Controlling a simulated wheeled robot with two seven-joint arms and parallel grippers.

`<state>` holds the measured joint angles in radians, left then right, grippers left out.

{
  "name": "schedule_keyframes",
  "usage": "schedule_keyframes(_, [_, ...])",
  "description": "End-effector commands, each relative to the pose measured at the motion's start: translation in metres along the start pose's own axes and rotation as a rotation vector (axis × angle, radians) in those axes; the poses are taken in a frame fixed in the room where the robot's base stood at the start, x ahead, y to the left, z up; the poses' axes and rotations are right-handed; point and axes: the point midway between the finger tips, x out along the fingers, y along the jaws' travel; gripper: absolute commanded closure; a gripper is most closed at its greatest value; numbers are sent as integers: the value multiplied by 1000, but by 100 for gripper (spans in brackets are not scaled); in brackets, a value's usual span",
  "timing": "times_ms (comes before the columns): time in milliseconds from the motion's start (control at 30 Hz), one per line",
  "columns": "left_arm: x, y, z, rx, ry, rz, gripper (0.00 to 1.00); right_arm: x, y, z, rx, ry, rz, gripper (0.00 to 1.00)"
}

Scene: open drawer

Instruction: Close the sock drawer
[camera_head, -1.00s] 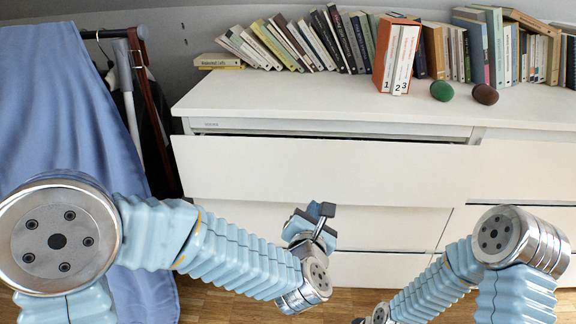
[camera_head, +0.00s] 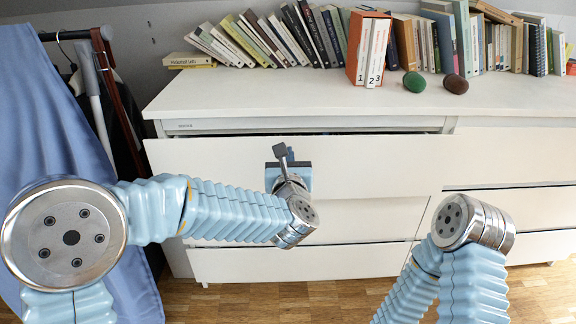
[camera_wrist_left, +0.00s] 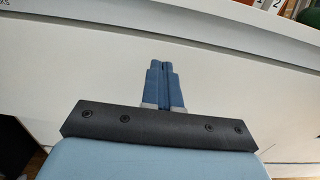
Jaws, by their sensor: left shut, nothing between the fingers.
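The top left drawer (camera_head: 215,168) of the white dresser is pulled partly out, with a dark gap along its top edge in the head view. A small label (camera_head: 184,126) sits on the dresser above its left end. My left gripper (camera_head: 281,153) is in front of the drawer's face, near its middle. In the left wrist view, its blue fingers (camera_wrist_left: 164,72) are together and empty, pointing at the plain white drawer front (camera_wrist_left: 235,85). I cannot tell whether the fingertips touch it. My right arm shows at the lower right of the head view, its gripper out of frame.
The dresser top (camera_head: 290,98) holds a row of books, a red box (camera_head: 362,48) with numbered volumes, a green egg-shaped object (camera_head: 414,82) and a brown one (camera_head: 455,84). A blue cloth (camera_head: 50,130) hangs at left. Wooden floor (camera_head: 300,300) shows below.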

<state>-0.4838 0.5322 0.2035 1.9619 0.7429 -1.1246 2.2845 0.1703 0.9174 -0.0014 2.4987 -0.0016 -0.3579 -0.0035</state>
Motion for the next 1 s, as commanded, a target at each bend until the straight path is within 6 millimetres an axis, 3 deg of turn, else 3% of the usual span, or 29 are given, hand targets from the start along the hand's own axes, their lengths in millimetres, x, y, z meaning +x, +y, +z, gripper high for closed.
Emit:
schedule_keyframes(200, [15, 0, 0, 0, 0, -1, 100, -3, -1, 0, 0, 1, 1, 100])
schedule_keyframes(567, [17, 0, -1, 0, 0, -1, 100, -1, 0, 0, 0, 1, 1, 100])
schedule_keyframes(800, [46, 0, -8, -3, -1, 1, 100, 32, 9, 2, -2, -6, -5, 100])
schedule_keyframes(1000, [68, 0, -3, -1, 0, -1, 100, 42, 11, 3, -3, -11, -9, 100])
